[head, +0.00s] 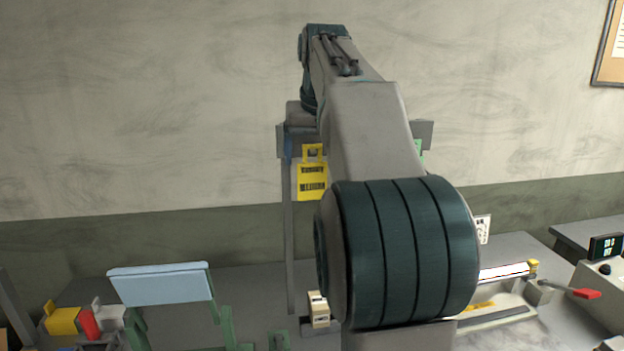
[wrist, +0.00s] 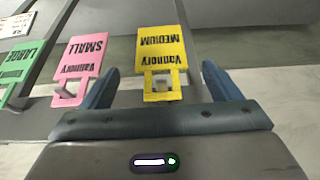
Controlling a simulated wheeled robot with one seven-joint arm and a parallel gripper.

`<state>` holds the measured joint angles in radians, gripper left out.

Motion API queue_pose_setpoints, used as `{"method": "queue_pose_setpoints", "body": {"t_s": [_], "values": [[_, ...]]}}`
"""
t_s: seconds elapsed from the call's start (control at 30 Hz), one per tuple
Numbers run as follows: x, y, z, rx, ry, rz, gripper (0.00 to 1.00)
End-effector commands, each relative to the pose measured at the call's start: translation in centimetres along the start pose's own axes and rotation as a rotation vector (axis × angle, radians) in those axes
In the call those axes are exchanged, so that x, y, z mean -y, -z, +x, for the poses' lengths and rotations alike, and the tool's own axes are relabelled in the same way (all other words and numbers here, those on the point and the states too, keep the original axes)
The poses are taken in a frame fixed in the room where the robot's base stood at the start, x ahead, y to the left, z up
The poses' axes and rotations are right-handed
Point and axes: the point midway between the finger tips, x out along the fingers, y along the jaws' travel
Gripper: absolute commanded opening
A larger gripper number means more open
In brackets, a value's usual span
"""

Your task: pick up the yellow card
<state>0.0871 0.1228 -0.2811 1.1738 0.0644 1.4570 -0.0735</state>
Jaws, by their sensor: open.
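The yellow card (head: 312,182) hangs upright below a grey bar in the head view, with an open loop at its top. In the wrist view the yellow card (wrist: 162,52) appears upside down and reads "Vannory MEDIUM". My gripper (wrist: 160,72) is open, with one blue finger on each side of the card's loop end. Gaps show between the card and both fingers, so nothing is gripped. In the head view my arm hides most of the gripper.
A pink "SMALL" card (wrist: 82,60) hangs close beside my left finger in the wrist view. A green "LARGE" card (wrist: 20,70) is farther left. Below, a light-blue panel (head: 160,284) on a green stand and a grey bench with several items show in the head view.

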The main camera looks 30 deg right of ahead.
Motion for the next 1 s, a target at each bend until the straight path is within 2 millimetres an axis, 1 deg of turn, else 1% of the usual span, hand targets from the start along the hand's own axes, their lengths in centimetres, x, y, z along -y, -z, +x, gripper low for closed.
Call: {"method": "queue_pose_setpoints", "body": {"t_s": [0.2,0.3,0.4,0.57,0.6,0.63,0.73,0.77,1.0], "values": [[0.2,0.1,3.3,0.004,0.001,-0.001,0.84],[0.2,0.1,4.3,0.002,0.001,-0.001,0.84],[0.2,0.1,4.6,0.001,0.000,-0.001,0.84],[0.2,0.2,4.6,0.000,0.000,-0.001,0.84],[0.2,0.2,4.6,0.001,0.000,-0.001,0.78],[0.2,0.2,4.6,0.001,0.000,-0.001,0.70],[0.2,0.2,4.6,0.001,0.000,-0.001,0.42],[0.2,0.2,4.6,0.001,0.000,-0.001,0.36],[0.2,0.2,4.6,0.001,0.000,-0.001,0.36]]}}
